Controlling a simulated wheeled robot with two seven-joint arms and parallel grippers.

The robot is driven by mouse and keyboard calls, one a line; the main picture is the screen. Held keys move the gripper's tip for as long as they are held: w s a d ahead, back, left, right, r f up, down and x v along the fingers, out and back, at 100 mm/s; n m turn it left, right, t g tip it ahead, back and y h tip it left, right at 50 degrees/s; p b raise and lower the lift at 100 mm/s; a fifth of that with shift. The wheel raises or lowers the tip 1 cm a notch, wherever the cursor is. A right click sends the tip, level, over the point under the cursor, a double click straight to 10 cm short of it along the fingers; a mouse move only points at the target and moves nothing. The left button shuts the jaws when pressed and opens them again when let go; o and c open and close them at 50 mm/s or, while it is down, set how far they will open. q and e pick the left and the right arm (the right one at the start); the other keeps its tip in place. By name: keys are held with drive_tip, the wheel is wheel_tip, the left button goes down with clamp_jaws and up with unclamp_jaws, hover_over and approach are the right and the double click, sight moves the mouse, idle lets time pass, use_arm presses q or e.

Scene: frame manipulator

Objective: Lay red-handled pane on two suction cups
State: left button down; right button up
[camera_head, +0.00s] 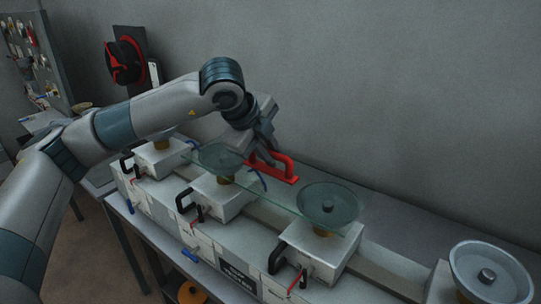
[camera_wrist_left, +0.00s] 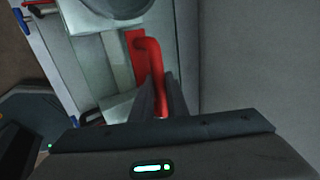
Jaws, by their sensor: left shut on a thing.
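The clear glass pane (camera_head: 272,192) with a red handle (camera_head: 283,168) extends over two round suction cups, the middle-left cup (camera_head: 217,158) and the middle-right cup (camera_head: 322,203). Both cups show through or under the glass. I cannot tell whether the pane touches them. My left gripper (camera_head: 265,152) is shut on the red handle from above. In the left wrist view the red handle (camera_wrist_left: 150,60) runs down between the two fingers (camera_wrist_left: 160,100). The pane's far edge is faint. My right gripper is not in view.
Another pale suction cup (camera_head: 487,273) stands at the lower right. White box-shaped bases with black handles (camera_head: 280,256) line the long bench. A grey wall rises behind the bench. A red and black round item (camera_head: 125,62) hangs at the upper left.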

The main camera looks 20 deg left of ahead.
sight(265, 176)
use_arm(q)
drive_tip(key=shift+b, duration=0.9)
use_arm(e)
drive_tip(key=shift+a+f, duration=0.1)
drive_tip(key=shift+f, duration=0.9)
